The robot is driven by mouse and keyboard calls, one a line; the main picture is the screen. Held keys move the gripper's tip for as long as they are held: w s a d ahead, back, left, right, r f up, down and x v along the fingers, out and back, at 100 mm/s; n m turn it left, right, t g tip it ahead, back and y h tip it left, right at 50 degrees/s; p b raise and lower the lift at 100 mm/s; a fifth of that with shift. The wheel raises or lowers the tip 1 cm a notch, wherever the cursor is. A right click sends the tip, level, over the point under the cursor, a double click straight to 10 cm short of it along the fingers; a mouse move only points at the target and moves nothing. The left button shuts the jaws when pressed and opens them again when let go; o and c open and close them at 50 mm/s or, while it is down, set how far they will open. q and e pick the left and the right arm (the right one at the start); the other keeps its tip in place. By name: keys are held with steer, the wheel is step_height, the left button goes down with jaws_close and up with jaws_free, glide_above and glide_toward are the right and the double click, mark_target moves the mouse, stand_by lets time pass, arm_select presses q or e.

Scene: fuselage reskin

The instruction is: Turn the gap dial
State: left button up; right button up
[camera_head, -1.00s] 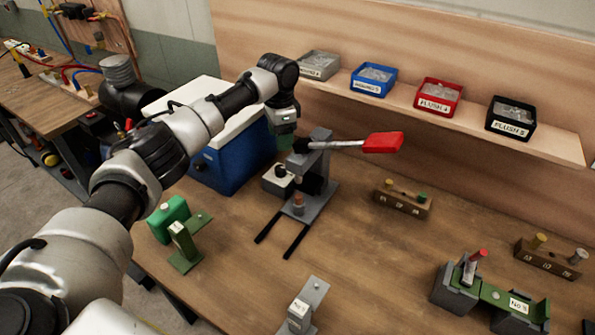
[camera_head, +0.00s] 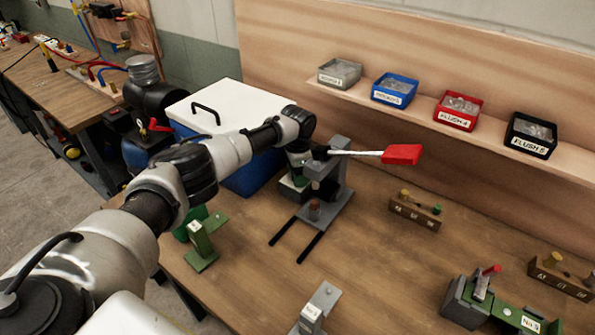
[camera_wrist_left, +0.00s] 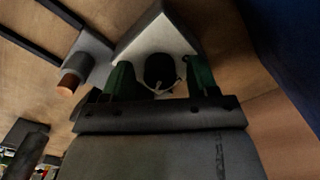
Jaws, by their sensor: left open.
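The gap dial is a black round knob (camera_wrist_left: 160,70) on a pale box (camera_wrist_left: 150,32) in the left wrist view. It sits between the two green fingers of my left gripper (camera_wrist_left: 161,80), which is open around it. I cannot tell whether the fingers touch the knob. In the head view my left gripper (camera_head: 292,187) is at the left side of the grey press (camera_head: 337,182) and hides the dial there. The press has a lever with a red handle (camera_head: 402,155) pointing right. My right gripper is not in view.
A blue cooler with a white lid (camera_head: 235,105) stands close behind my left arm. Green blocks (camera_head: 201,245) stand front left of the press. Labelled bins, including a red one (camera_head: 458,112), line the shelf.

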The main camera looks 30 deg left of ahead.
arm_select(q)
steer(key=shift+c, duration=0.2)
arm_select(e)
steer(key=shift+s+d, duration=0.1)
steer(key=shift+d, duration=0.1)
arm_select(q)
steer(key=c, duration=0.9)
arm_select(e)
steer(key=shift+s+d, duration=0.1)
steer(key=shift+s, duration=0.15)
